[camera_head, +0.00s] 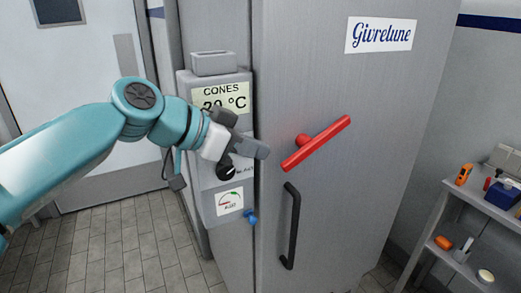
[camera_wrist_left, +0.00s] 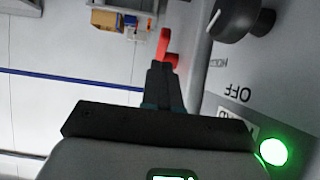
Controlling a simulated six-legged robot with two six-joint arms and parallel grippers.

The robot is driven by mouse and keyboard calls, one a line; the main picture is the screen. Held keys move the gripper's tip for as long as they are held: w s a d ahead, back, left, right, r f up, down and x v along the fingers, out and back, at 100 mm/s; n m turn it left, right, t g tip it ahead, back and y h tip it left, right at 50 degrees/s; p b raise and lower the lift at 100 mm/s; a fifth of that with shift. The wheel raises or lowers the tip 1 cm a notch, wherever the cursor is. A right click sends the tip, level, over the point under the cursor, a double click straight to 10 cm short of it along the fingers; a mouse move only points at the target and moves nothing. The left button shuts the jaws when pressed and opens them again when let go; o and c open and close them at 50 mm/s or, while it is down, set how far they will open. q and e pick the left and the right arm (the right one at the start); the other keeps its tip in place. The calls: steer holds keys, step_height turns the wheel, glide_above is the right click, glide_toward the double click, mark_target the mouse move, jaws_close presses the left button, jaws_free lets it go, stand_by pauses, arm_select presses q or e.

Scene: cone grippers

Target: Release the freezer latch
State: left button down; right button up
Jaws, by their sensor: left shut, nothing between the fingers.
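The freezer latch is a red bar (camera_head: 316,143) on the grey freezer door (camera_head: 345,85), tilted up to the right on a red pivot. It also shows in the left wrist view as a red piece (camera_wrist_left: 164,47) just beyond the fingertips. My left gripper (camera_head: 264,152) is shut and empty, a little left of the latch's lower end in the head view; a small gap shows between them there. In the left wrist view the shut fingers (camera_wrist_left: 164,70) overlap the latch's near part, so contact cannot be told. My right gripper is not in view.
A control box left of the door carries a "CONES" display (camera_head: 222,97), a black knob (camera_head: 231,171) and a gauge label (camera_head: 229,202). A black vertical handle (camera_head: 291,226) is below the latch. A shelf with small items (camera_head: 463,216) stands at the right.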

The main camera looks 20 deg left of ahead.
arm_select(q)
steer(key=s+f+v, duration=0.1)
steer(key=v, duration=0.7)
steer(key=shift+a+f+b, duration=0.15)
steer(key=shift+f+b, duration=0.1)
steer(key=shift+b, duration=0.2)
